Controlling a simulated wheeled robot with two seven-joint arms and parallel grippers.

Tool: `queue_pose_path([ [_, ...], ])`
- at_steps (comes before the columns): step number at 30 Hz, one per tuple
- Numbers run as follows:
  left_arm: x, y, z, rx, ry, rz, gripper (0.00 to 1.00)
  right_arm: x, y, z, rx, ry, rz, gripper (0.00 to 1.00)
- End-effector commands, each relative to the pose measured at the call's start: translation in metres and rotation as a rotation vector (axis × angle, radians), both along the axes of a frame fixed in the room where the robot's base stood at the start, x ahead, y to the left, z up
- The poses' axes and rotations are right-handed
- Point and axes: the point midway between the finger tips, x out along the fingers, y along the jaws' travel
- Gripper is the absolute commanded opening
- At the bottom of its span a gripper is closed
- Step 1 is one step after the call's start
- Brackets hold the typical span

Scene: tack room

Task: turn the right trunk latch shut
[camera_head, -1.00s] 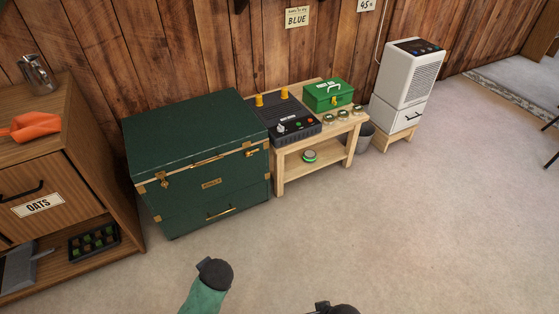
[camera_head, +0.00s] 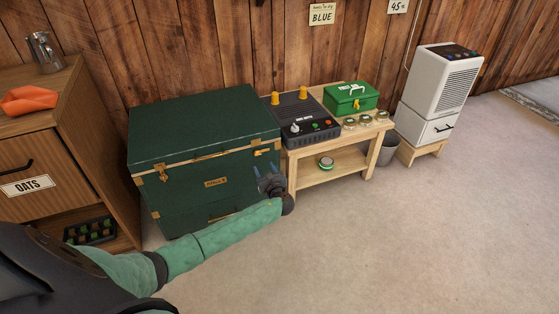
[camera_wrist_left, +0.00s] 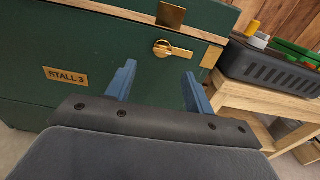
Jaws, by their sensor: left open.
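The dark green trunk (camera_head: 190,165) stands against the wall with its lid down. The right trunk latch (camera_head: 262,153) is a small brass piece near the front's upper right corner. In the left wrist view, the latch (camera_wrist_left: 172,50) has a round boss with a lever lying roughly sideways to the right, below a brass plate (camera_wrist_left: 171,15) on the lid. My left gripper (camera_head: 268,172) is open and empty in front of the trunk, just below the latch and apart from it. Its blue fingers (camera_wrist_left: 157,84) point toward the trunk front. My right gripper is out of view.
A wooden bench (camera_head: 310,177) with a dark boot dryer (camera_head: 312,133) and a green box (camera_head: 351,98) stands close right of the trunk. A wooden cabinet (camera_head: 36,150) stands on the left. The floor (camera_head: 400,240) in front is clear.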

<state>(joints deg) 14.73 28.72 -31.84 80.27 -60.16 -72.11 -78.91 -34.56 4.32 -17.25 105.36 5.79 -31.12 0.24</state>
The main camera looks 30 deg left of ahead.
Motion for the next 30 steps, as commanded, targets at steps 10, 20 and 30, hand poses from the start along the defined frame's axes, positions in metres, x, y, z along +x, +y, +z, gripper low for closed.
queue_pose_path([
  [10,0.026,0.03,0.002,0.021,0.005,0.0,0.53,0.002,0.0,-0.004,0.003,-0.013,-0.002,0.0],
  [20,0.049,0.057,0.001,0.019,0.005,-0.001,0.53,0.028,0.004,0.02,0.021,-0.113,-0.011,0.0],
  [30,0.053,0.063,0.001,0.017,0.005,0.0,0.53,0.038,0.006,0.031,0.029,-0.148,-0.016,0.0],
])
